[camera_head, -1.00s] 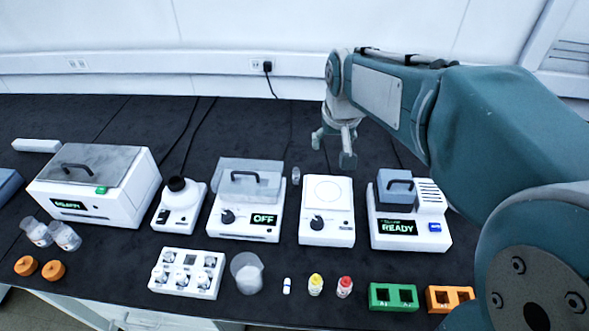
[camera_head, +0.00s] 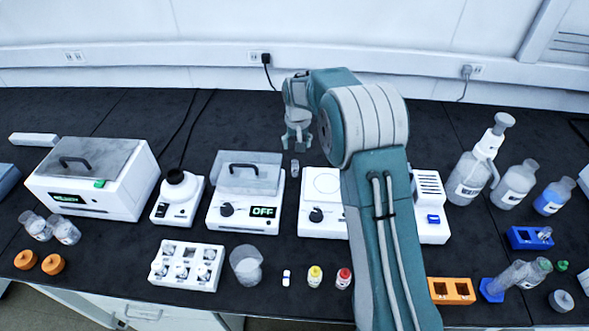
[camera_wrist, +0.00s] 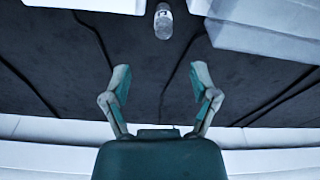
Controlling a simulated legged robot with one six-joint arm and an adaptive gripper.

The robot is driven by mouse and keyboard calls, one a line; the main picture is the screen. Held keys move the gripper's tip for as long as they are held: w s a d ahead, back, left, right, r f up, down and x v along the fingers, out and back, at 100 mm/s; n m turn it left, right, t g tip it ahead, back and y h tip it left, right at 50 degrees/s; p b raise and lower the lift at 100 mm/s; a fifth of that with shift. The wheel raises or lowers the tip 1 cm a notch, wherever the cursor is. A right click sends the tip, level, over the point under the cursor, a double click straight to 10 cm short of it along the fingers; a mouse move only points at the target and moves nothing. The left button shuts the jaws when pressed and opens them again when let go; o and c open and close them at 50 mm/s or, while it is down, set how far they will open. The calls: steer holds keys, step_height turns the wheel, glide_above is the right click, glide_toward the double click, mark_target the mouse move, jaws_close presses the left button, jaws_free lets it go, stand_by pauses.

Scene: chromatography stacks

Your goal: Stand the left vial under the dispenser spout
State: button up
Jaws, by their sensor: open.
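A small clear vial (camera_head: 294,168) stands on the dark bench between two white devices. It also shows at the top of the wrist view (camera_wrist: 163,22), beyond the fingertips. My gripper (camera_head: 296,146) is open and empty, just behind and above this vial; both spread fingers show in the wrist view (camera_wrist: 160,75). The dispenser (camera_head: 484,160), a clear bottle with a white pump head, stands at the right; its spout is too small to make out clearly. Another small vial (camera_head: 545,233) sits in a blue holder (camera_head: 524,238) near it. Which is the left vial I cannot tell.
A white device reading OFF (camera_head: 237,210) and a white plate device (camera_head: 318,220) flank the vial closely. My arm crosses the bench and hides part of the devices.

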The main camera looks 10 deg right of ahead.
mark_target(295, 162)
steer(key=f, duration=0.5)
steer(key=shift+w+f, duration=0.25)
steer(key=shift+w, duration=0.05)
steer(key=f, duration=0.5)
steer(key=shift+w+a+f, duration=0.1)
steer(key=shift+w+a, duration=0.15)
steer(key=shift+a, duration=0.05)
steer(key=c, duration=0.9)
steer(key=shift+c, duration=0.3)
